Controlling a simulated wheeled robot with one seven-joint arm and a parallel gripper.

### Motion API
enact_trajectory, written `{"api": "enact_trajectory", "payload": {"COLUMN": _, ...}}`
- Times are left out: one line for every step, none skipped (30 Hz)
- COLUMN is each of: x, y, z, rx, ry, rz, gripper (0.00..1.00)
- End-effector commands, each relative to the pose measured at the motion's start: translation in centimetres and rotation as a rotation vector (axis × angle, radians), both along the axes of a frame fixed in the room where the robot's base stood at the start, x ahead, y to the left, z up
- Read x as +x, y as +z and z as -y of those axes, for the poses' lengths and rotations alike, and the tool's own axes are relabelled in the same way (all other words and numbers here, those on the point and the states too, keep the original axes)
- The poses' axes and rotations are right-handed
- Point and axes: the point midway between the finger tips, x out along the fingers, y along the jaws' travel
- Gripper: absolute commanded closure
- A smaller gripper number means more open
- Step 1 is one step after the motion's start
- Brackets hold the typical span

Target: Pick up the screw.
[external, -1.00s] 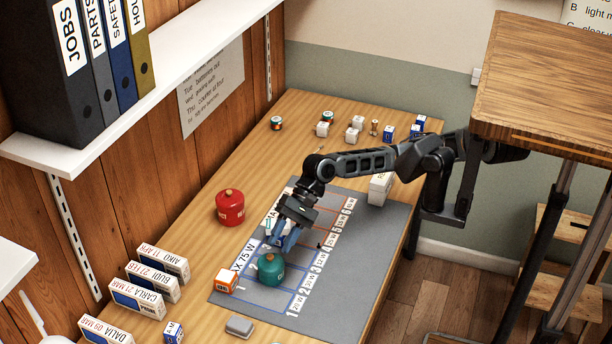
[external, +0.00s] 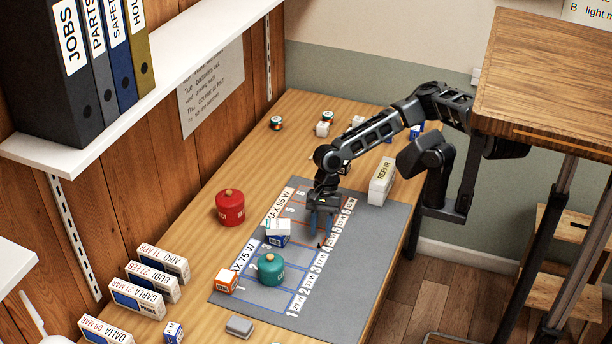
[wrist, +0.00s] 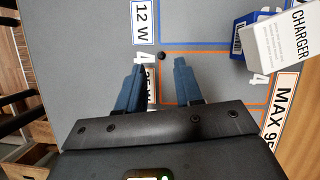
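The screw (external: 319,245) is a tiny dark piece standing on the grey mat (external: 345,280), near the number labels on the mat's right side. In the wrist view the screw (wrist: 161,57) is a small black dot by the orange line, just beyond the fingertips and between their lines. My gripper (external: 319,232) points down over the mat, close to the screw and slightly behind it. Its blue fingers (wrist: 158,66) are apart with nothing between them. I cannot tell their exact height above the mat.
A white charger box (external: 278,226) lies on a blue box (external: 277,240) left of my gripper. A teal canister (external: 271,269), an orange-white box (external: 226,281) and a red canister (external: 230,208) stand nearby. A white REPAIR box (external: 382,180) is behind. The mat's front right is clear.

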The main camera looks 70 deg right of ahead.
Motion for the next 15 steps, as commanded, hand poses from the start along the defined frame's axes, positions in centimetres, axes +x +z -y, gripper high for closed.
{"api": "enact_trajectory", "payload": {"x": 0.1, "y": -0.6, "z": -0.4, "rx": -0.002, "ry": 0.002, "rz": -0.001, "gripper": 0.65}}
{"api": "enact_trajectory", "payload": {"x": 0.1, "y": -1.1, "z": -0.6, "rx": -0.002, "ry": 0.002, "rz": -0.002, "gripper": 0.65}}
{"api": "enact_trajectory", "payload": {"x": 0.1, "y": -1.6, "z": -0.8, "rx": 0.0, "ry": 0.0, "rz": -0.001, "gripper": 0.65}}
{"api": "enact_trajectory", "payload": {"x": 0.1, "y": -1.9, "z": -0.9, "rx": -0.001, "ry": -0.001, "rz": -0.001, "gripper": 0.65}}
{"api": "enact_trajectory", "payload": {"x": 0.0, "y": -2.2, "z": -1.0, "rx": -0.001, "ry": -0.001, "rz": -0.002, "gripper": 0.65}}
{"api": "enact_trajectory", "payload": {"x": 0.0, "y": -2.5, "z": -1.1, "rx": -0.001, "ry": -0.002, "rz": -0.001, "gripper": 0.65}}
{"api": "enact_trajectory", "payload": {"x": 0.0, "y": -2.6, "z": -1.1, "rx": -0.001, "ry": -0.002, "rz": 0.0, "gripper": 0.65}}
{"api": "enact_trajectory", "payload": {"x": 0.0, "y": -2.7, "z": -1.2, "rx": 0.0, "ry": -0.002, "rz": 0.0, "gripper": 0.65}}
{"api": "enact_trajectory", "payload": {"x": 0.0, "y": -2.8, "z": -1.2, "rx": 0.0, "ry": -0.002, "rz": 0.0, "gripper": 0.65}}
{"api": "enact_trajectory", "payload": {"x": 0.0, "y": -2.8, "z": -1.2, "rx": 0.0, "ry": -0.002, "rz": 0.0, "gripper": 0.65}}
{"api": "enact_trajectory", "payload": {"x": 0.0, "y": -2.8, "z": -1.2, "rx": 0.0, "ry": -0.002, "rz": 0.0, "gripper": 0.65}}
{"api": "enact_trajectory", "payload": {"x": 0.0, "y": -2.8, "z": -1.2, "rx": 0.0, "ry": -0.003, "rz": 0.001, "gripper": 0.65}}
{"api": "enact_trajectory", "payload": {"x": 0.0, "y": -2.8, "z": -1.2, "rx": 0.0, "ry": -0.002, "rz": 0.0, "gripper": 0.65}}
{"api": "enact_trajectory", "payload": {"x": 0.0, "y": -2.8, "z": -1.2, "rx": 0.0, "ry": -0.002, "rz": 0.0, "gripper": 0.65}}
{"api": "enact_trajectory", "payload": {"x": 0.0, "y": -2.8, "z": -1.2, "rx": 0.0, "ry": -0.002, "rz": 0.0, "gripper": 0.66}}
